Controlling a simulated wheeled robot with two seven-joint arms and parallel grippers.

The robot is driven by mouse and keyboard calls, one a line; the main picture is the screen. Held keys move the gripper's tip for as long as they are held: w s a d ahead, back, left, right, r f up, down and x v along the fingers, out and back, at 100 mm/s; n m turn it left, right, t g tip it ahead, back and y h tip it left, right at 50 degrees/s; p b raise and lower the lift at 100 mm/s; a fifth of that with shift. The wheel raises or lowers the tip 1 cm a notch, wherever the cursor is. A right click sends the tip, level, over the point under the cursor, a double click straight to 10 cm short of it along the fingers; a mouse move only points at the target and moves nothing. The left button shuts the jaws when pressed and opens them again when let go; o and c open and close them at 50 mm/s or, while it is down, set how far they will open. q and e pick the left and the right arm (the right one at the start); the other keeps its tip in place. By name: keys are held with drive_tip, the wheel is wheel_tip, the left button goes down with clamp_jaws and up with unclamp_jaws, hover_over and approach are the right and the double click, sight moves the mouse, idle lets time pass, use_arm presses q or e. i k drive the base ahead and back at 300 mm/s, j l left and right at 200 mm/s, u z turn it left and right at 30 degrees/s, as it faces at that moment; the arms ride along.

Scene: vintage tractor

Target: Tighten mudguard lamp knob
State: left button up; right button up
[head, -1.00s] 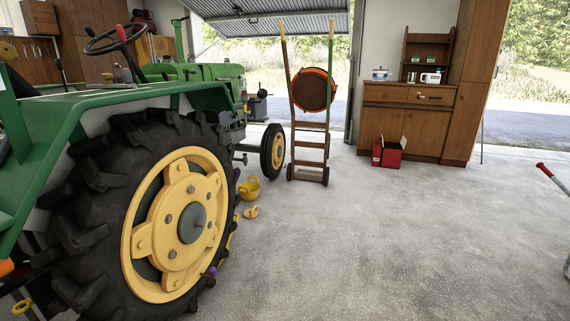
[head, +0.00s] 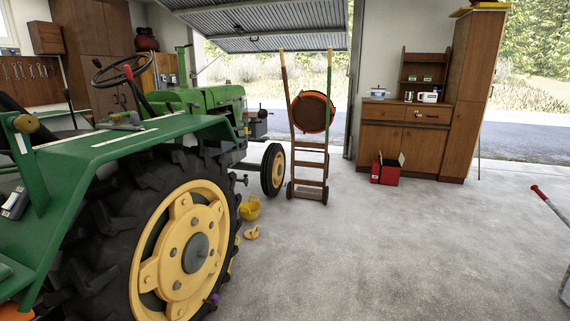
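The green mudguard (head: 95,165) of the tractor spans the left side, above the big rear wheel (head: 195,255). A round brownish-yellow knob (head: 26,123) sits on an upright green bracket (head: 34,165) at the left edge, above the mudguard. I cannot tell whether it is loose or tight. A small grey box-like part (head: 15,204) shows below it, partly cut off by the frame edge; I cannot tell if it is a lamp. Neither of my grippers is in view.
The steering wheel (head: 119,69) stands beyond the mudguard. A hand truck (head: 309,160) and a red box (head: 388,172) stand farther back. The concrete floor (head: 400,250) at right is mostly clear.

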sight(27, 124)
drive_tip(key=u, duration=1.5)
